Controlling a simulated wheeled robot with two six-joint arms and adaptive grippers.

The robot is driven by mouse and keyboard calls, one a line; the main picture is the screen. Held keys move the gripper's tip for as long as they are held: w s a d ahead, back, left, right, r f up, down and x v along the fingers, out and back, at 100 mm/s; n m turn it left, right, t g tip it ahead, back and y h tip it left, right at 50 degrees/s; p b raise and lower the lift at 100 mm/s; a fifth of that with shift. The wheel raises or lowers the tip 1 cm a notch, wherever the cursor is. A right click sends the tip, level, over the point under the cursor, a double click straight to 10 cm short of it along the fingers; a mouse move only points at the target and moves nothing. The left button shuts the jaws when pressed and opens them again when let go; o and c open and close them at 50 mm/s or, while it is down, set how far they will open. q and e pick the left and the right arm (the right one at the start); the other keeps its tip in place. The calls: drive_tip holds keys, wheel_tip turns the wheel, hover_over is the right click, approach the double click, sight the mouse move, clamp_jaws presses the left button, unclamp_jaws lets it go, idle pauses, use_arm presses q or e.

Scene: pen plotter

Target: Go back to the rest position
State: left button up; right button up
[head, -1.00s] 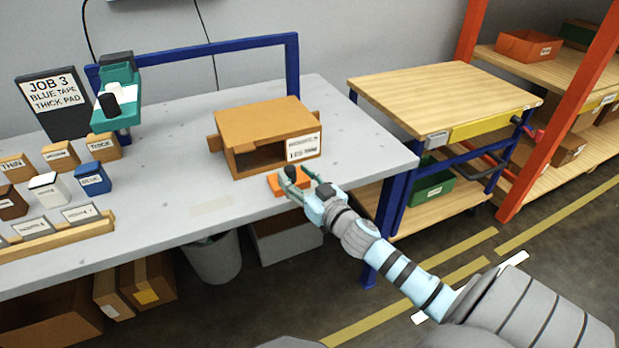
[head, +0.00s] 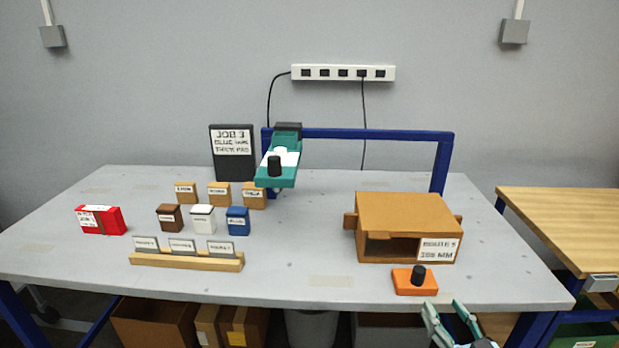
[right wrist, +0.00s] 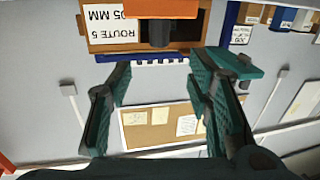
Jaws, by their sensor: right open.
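My right gripper (head: 455,322) is at the lower right of the head view, just past the table's front edge. It is open and empty. In the right wrist view its two fingers (right wrist: 162,105) stand wide apart with nothing between them. An orange block with a black knob (head: 415,282) sits on the table in front of the orange-brown box labelled ROUTE 5 (head: 385,250), apart from my gripper. The orange block also shows at the top of the right wrist view (right wrist: 140,57). My left gripper is not in view.
The grey table (head: 300,285) carries a teal device (head: 280,172) on a blue frame, a JOB 3 sign (head: 232,165), small labelled blocks, a red box (head: 100,220) and a wooden rack (head: 185,261). A wooden-topped bench (head: 560,225) stands at the right.

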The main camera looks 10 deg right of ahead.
drive_tip(key=s+d+f+n+g+h+p, duration=0.1)
drive_tip(key=s+d+f+g, duration=0.25)
drive_tip(key=f, duration=0.55)
drive_tip(key=s+d+f+n+g+h+p, duration=0.1)
drive_tip(key=s+d+f+n+g, duration=0.15)
drive_tip(key=s+f, duration=0.45)
drive_tip(key=s+d+f+n+g+h+p, duration=0.1)
drive_tip(key=s+d+f+g, duration=0.2)
drive_tip(key=f, duration=0.8)
drive_tip(key=s+a+f+m+g+y+p, duration=0.1)
drive_tip(key=s+a+f+g+p, duration=0.15)
drive_tip(key=s+f, duration=0.35)
drive_tip(key=s+a+f+m+g+p, duration=0.1)
drive_tip(key=s+a+f+g, duration=0.2)
drive_tip(key=s, duration=0.5)
drive_tip(key=s+a+f+m+g+y+p, duration=0.2)
drive_tip(key=s+a+f+p, duration=0.1)
drive_tip(key=s+a, duration=0.7)
drive_tip(key=a+p, duration=0.1)
drive_tip(key=a, duration=0.1)
drive_tip(key=shift+a, duration=0.4)
